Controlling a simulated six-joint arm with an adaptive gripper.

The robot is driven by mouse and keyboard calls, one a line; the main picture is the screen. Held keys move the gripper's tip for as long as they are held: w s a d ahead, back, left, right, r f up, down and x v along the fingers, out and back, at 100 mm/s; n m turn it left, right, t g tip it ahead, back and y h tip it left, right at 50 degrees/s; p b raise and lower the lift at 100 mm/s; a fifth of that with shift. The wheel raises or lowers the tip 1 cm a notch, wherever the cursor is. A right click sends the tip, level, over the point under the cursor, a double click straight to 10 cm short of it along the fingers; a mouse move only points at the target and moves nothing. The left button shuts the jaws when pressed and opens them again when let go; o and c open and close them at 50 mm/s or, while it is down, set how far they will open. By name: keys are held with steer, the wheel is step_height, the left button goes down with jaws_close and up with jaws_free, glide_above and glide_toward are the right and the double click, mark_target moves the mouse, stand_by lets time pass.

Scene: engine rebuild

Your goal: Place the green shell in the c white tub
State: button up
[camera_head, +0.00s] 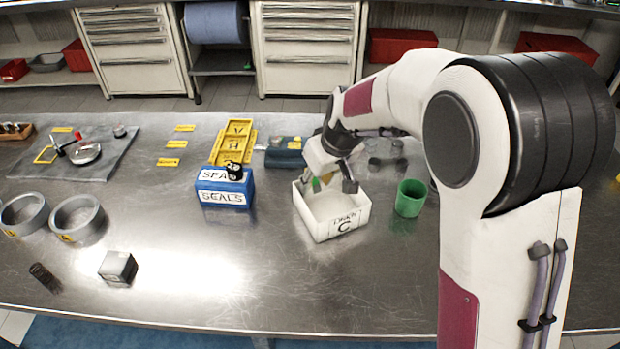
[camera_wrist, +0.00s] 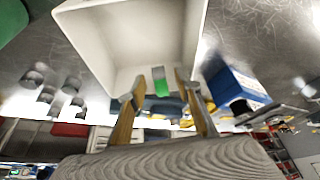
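The white tub marked C (camera_head: 335,222) stands on the metal bench, open side up. It also fills the top of the wrist view (camera_wrist: 95,35). My gripper (camera_head: 330,182) is over the back of the tub, pointing down. In the wrist view my gripper's fingers (camera_wrist: 160,88) stand apart, either side of a small green piece (camera_wrist: 162,88), likely the green shell. A gap shows on both sides of it. The green piece also shows by the tub's back wall (camera_head: 316,185). I cannot tell whether it rests on anything.
A green cup (camera_head: 410,198) stands close to the tub's right. A blue SEALS box (camera_head: 224,188) stands to its left, with yellow trays (camera_head: 235,143) behind. Grey rings (camera_head: 77,216) and a small block (camera_head: 118,267) lie further left. The front bench middle is clear.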

mark_target(317, 187)
jaws_close()
steer(key=shift+r, duration=0.1)
step_height(317, 187, up, 10)
stand_by(0.8)
stand_by(0.4)
